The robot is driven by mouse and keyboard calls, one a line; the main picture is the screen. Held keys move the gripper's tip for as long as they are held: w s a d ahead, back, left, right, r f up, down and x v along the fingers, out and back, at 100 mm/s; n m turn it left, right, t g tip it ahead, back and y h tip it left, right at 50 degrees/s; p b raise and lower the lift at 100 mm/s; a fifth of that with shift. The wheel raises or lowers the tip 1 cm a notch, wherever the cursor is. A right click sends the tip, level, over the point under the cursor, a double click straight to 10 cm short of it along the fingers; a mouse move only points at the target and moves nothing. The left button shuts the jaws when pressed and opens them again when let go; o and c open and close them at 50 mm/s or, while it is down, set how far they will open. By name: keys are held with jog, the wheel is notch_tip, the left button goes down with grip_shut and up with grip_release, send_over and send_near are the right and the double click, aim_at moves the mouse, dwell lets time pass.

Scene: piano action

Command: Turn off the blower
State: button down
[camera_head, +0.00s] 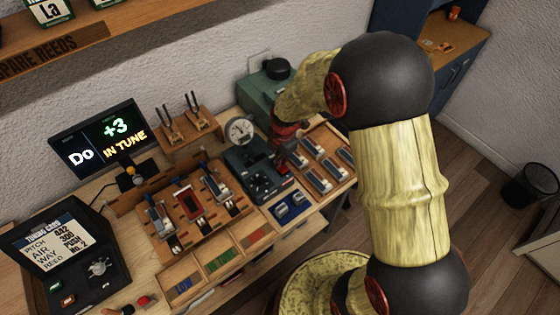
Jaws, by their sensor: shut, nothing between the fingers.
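My arm reaches from the right over the bench, and my gripper (284,160) points down beside the right edge of a dark control box (258,180). The gripper is shut and holds nothing. The dark box has knobs on top and a round white dial gauge (240,130) at its back. A green box (257,106) with a black round cap stands behind, partly hidden by my arm. I cannot tell for certain which of these is the blower, or whether my gripper touches the dark box. No switch is clear enough to read.
A display (100,140) reads "Do +3 IN TUNE". A wooden rack (195,212) with several reed parts lies left of the dark box. A wooden tray (340,172) of metal pieces lies right of my gripper. A tuning card panel (65,255) stands front left.

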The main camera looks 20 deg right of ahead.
jog(key=shift+s+f, duration=0.1)
jog(key=shift+s, duration=0.2)
jog(key=shift+s+d, duration=0.25)
jog(key=shift+s, duration=0.45)
